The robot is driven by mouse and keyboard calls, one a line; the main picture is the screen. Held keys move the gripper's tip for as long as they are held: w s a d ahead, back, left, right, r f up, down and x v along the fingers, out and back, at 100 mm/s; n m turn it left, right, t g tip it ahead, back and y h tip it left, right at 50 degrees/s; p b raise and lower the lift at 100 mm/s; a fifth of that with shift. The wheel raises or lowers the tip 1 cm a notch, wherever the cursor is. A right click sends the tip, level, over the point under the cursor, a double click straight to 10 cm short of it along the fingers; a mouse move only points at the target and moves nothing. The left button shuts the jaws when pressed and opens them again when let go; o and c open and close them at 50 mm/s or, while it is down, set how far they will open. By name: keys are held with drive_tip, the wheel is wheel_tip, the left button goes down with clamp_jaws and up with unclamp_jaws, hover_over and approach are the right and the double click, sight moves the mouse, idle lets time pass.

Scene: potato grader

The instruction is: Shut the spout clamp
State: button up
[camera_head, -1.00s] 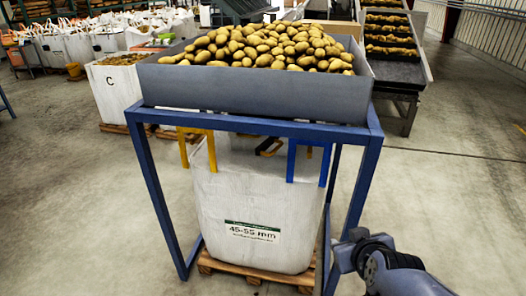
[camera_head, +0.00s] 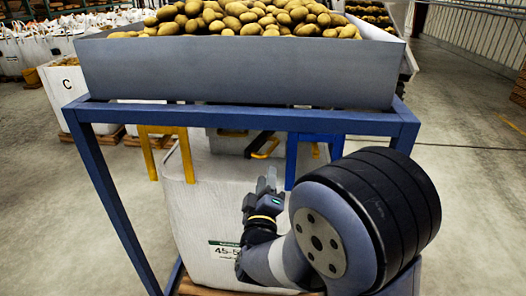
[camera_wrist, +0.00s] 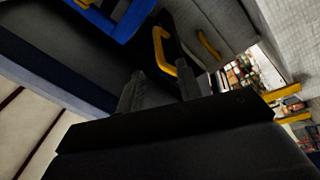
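The spout clamp shows under the potato hopper as a dark lever with a yellow handle (camera_head: 266,150), beside the grey spout (camera_head: 226,145). In the wrist view the yellow handle (camera_wrist: 164,52) lies just beyond my fingertips. A second yellow bar (camera_wrist: 208,45) sits on a grey surface to its right. My gripper (camera_head: 268,184) is below the handle, in front of the white bag (camera_head: 205,200). In the wrist view its two fingers (camera_wrist: 158,88) stand apart with nothing seen between them. They appear clear of the handle, though the exact gap is hard to tell.
The blue frame (camera_head: 250,118) carries the grey hopper (camera_head: 240,70) full of potatoes (camera_head: 245,18). A yellow bracket (camera_head: 186,155) and a blue bracket (camera_head: 291,160) hang on either side of the spout. The floor at the right is clear.

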sight(270, 148)
drive_tip(key=x, duration=1)
drive_tip(key=shift+w+r, duration=0.1)
drive_tip(key=shift+w, duration=0.1)
drive_tip(key=shift+c, duration=0.5)
clamp_jaws()
